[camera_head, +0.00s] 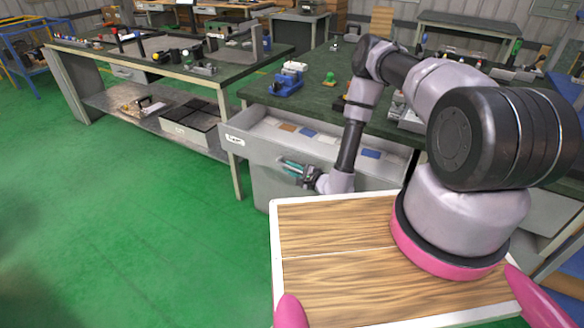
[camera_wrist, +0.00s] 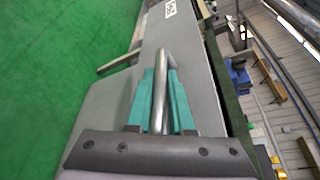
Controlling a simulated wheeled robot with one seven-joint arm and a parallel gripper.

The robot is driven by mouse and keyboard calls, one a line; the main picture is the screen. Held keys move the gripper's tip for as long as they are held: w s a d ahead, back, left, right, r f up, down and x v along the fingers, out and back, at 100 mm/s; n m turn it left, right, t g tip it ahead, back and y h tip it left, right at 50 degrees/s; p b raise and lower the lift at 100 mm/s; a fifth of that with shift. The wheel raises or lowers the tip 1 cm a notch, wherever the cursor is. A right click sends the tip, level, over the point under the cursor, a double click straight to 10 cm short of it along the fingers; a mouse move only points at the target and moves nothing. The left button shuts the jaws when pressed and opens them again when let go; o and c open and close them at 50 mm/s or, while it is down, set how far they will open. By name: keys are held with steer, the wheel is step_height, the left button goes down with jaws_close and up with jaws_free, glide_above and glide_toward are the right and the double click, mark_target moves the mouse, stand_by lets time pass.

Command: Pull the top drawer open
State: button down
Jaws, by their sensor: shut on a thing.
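The top drawer (camera_head: 258,155) of the green-topped workbench is pulled out, and its inside shows in the head view. Its grey front (camera_wrist: 190,55) fills the middle of the wrist view, with a white label near one end. My gripper (camera_head: 291,167) is at the drawer front. In the wrist view, its teal fingers (camera_wrist: 160,102) are on both sides of the metal bar handle (camera_wrist: 166,58), shut on it. In the head view the handle is mostly hidden by my gripper, and my arm covers part of the drawer.
Several flat coloured items lie in the drawer, including a blue one (camera_head: 370,154). A blue vise (camera_head: 286,84) stands on the bench above. Another workbench (camera_head: 150,62) with a lower shelf is at the left. Green floor (camera_head: 130,220) is clear in front.

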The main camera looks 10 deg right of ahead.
steer(key=shift+d, duration=0.1)
steer(key=c, duration=0.8)
jaws_free()
steer(key=v, duration=1)
steer(key=shift+s+d, duration=0.2)
steer(key=shift+s, duration=0.15)
steer(key=shift+r, duration=0.1)
